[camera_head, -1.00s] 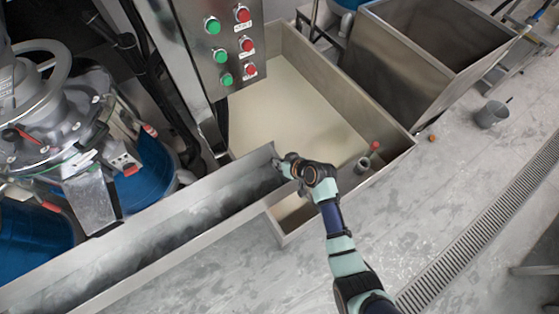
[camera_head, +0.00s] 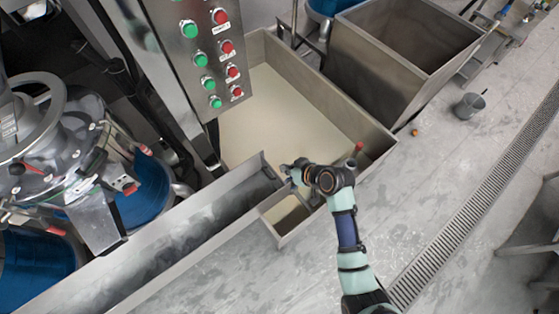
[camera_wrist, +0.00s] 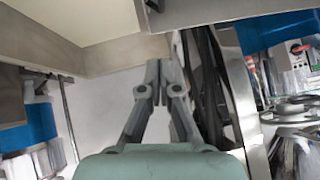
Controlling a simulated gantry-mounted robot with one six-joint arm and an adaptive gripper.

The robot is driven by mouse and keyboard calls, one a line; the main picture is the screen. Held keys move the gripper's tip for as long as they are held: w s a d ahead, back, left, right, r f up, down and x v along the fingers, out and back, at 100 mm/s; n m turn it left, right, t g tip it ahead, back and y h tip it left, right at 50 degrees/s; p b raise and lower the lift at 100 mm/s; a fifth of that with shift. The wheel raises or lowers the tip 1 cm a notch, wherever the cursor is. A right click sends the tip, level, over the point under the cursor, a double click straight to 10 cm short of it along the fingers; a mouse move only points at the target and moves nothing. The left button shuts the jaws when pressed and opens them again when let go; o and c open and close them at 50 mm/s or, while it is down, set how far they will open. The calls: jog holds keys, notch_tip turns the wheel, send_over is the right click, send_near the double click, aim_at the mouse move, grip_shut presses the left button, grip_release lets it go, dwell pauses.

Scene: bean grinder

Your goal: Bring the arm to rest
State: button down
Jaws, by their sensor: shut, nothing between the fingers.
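My gripper (camera_wrist: 160,82) is at the centre of the wrist view with its two fingertips together and nothing between them. In the head view my gripper (camera_head: 290,170) is small and partly hidden by the wrist. It is near the end of the long metal chute (camera_head: 190,226) and above the near edge of the steel tank (camera_head: 375,140). Whether it touches either one cannot be told.
A control panel (camera_head: 200,60) with green and red buttons rises left of the tank. A grinder (camera_head: 60,140) with blue tubs stands at left. The floor at right is mostly clear.

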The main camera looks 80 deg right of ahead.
jog(key=shift+r, duration=0.1)
dwell(0.4)
jog(key=w+a+r+n+t+y, duration=0.2)
jog(key=w+a+r+n, duration=0.4)
jog(key=w+a+r, duration=0.95)
jog(key=a+r+n+t+y, duration=0.1)
jog(key=a+r, duration=0.3)
jog(key=a, duration=0.3)
jog(key=w+a+r+n+t, duration=0.1)
jog(key=a+r, duration=0.3)
jog(key=a, duration=0.3)
jog(key=a+r+n+t+y, duration=0.1)
jog(key=a+r, duration=0.3)
jog(key=a, duration=0.4)
notch_tip(320, 180, up, 26)
jog(key=p, duration=2.6)
jog(key=shift+w+d+f, duration=0.15)
jog(key=shift+d+f, duration=0.05)
jog(key=shift+d, duration=0.2)
